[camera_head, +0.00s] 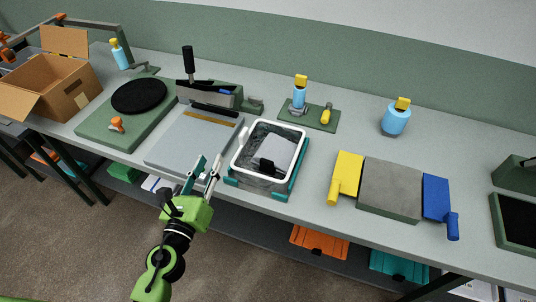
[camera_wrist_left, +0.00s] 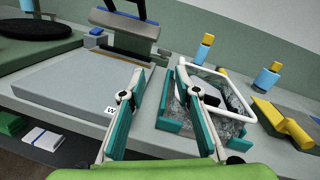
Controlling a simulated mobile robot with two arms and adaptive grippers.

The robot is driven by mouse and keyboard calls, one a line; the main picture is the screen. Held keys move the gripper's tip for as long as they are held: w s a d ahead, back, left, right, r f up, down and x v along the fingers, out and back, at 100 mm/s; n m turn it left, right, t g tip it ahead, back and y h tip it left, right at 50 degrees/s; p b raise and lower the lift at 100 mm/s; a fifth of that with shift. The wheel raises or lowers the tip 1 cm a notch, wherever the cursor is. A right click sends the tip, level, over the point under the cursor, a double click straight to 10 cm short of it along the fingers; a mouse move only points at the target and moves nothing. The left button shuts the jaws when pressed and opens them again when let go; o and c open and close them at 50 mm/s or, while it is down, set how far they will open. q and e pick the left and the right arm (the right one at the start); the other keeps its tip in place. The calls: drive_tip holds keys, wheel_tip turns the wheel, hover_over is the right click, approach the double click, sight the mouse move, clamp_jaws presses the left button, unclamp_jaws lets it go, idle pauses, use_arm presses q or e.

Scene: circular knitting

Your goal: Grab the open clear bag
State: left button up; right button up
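The open clear bag (camera_head: 285,143) sits in a teal holder (camera_head: 298,182), its mouth spread around a white rectangular rim (camera_head: 297,128). A dark piece shows within it. In the left wrist view, the bag (camera_wrist_left: 226,124) shows as crinkled clear film below the white rim, partly hidden by my right-hand finger. My left gripper (camera_head: 205,167) is at the table's front edge, left of the holder and apart from the bag in the head view. Its two teal-padded fingers (camera_wrist_left: 158,78) are spread with nothing between them. My right gripper is in neither view.
A grey flat plate (camera_head: 185,145) with a sealing device (camera_head: 210,93) behind it lies left of the holder. A grey block (camera_head: 390,188) between yellow and blue paddles lies right. Blue bottles (camera_head: 396,120) stand behind. A cardboard box (camera_head: 60,85) is far left.

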sight(240, 137)
use_arm(q)
drive_tip(key=w+d+m, duration=0.1)
drive_tip(key=w+d, duration=0.1)
drive_tip(key=w+d+m+h+p, duration=0.1)
drive_tip(key=w+d+m, duration=0.1)
drive_tip(key=w+d+m+h, duration=0.1)
drive_tip(key=w+d+m, duration=0.1)
drive_tip(key=w, duration=0.1)
drive_tip(key=shift+g, duration=0.4)
drive_tip(key=shift+f+x, duration=0.15)
drive_tip(key=shift+x, duration=1.4)
drive_tip(key=shift+f+x, duration=0.15)
drive_tip(key=shift+x, duration=1.45)
drive_tip(key=shift+s, duration=0.15)
drive_tip(key=shift+c, duration=0.7)
drive_tip(key=shift+r, duration=0.1)
clamp_jaws()
